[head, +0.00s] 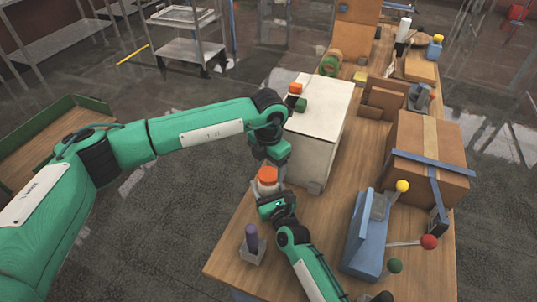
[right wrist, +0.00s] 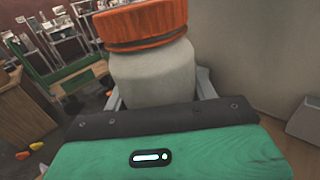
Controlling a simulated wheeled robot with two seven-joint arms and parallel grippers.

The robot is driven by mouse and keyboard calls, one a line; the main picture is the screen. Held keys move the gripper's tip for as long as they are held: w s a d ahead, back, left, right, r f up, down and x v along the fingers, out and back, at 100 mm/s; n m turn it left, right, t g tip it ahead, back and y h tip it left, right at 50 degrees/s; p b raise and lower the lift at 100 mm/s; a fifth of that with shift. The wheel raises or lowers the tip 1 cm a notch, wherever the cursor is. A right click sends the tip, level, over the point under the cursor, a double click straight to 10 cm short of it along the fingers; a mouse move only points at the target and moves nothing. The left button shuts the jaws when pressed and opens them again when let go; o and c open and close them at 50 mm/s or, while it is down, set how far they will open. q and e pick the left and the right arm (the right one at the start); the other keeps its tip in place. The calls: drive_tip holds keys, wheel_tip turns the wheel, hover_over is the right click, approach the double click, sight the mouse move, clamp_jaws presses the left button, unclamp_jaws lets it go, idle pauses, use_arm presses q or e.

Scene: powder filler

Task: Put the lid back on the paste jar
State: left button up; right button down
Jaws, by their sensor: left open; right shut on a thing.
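The pale paste jar (right wrist: 155,75) stands upright in the right wrist view, between the fingers of my right gripper (right wrist: 160,98), which is shut on it. The orange lid (right wrist: 145,22) sits on top of the jar, with a dark band under its rim; I cannot tell whether it is tight. In the head view the lid (head: 267,174) and jar (head: 266,187) are by the table's left edge, with my right gripper (head: 268,198) in front. My left gripper (head: 272,160) is open, just above and behind the lid; its fingertips are partly hidden.
A white box (head: 318,130) stands behind the jar. A purple-handled thing in a holder (head: 252,243) is near the table's front left corner. A blue stand with coloured knobs (head: 368,240) and a cardboard box (head: 425,155) are to the right. Bare wood (head: 330,205) lies between.

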use_arm(q)
drive_tip(key=shift+f, duration=1.1)
drive_tip(key=c, duration=1.1)
drive_tip(key=o, duration=1.2)
drive_tip(key=shift+r, duration=0.1)
wheel_tip(320, 180, up, 12)
